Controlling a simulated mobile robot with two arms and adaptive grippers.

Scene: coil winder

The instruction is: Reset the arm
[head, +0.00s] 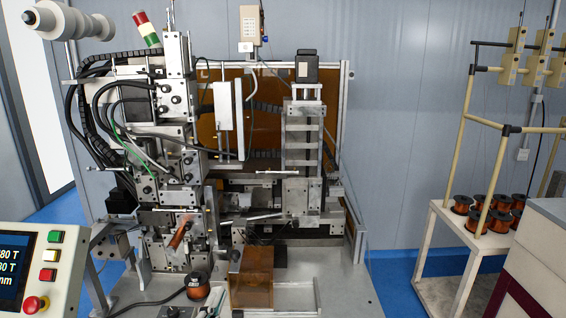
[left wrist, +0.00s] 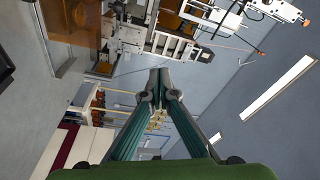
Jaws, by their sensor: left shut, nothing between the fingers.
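My left gripper (left wrist: 159,82) shows in the left wrist view with its two dark teal fingers meeting at the tips. It is shut and empty, apart from everything around it. I cannot make out its fingers in the head view. The coil winder (head: 225,170) fills the middle of the head view, and part of it (left wrist: 186,45) shows at the top of the tilted left wrist view. My right gripper is in neither view.
A control panel (head: 40,270) with a red stop button stands at lower left. A white table (head: 445,222) with several copper spools and a pale yellow rack stands at right. A copper spool (head: 197,287) sits on the machine's base. Blue floor (head: 395,285) lies between machine and table.

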